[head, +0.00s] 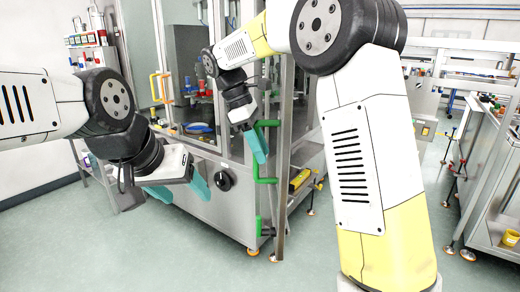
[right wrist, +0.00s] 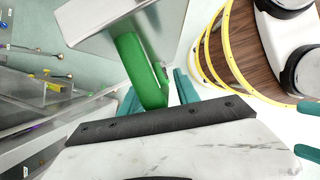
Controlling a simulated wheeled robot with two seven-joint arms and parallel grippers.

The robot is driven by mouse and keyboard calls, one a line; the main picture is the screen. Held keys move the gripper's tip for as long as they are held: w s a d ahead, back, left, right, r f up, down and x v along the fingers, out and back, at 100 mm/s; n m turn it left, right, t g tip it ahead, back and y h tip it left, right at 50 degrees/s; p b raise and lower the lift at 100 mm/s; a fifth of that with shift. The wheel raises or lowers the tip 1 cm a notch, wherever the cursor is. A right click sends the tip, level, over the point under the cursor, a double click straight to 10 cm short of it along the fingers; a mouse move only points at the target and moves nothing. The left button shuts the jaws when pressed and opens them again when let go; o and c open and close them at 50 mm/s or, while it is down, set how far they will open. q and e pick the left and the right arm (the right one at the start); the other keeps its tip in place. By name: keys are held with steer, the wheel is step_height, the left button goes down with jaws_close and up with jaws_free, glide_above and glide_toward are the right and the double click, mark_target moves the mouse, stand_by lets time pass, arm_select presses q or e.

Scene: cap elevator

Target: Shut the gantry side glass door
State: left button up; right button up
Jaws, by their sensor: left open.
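The green handle (head: 258,176) stands upright on a metal frame (head: 286,130) of the gantry cabinet, which I take as the side glass door. The glass is hard to make out. My right gripper (head: 257,146) points down at the upper part of the handle. In the right wrist view the green handle (right wrist: 140,70) lies between the teal fingers of my right gripper (right wrist: 158,94), below a metal frame piece (right wrist: 150,25). Whether the fingers press on it is not clear. My left gripper (head: 180,190) is open and empty, left of the handle and before the cabinet front.
A yellow handle (head: 159,88) is on the cabinet's left side. A black knob (head: 224,180) is on the lower front panel. A metal workbench (head: 495,190) stands at the right. The floor (head: 170,255) in front is clear.

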steer(key=shift+c, duration=0.5)
jaws_close()
stand_by(0.8)
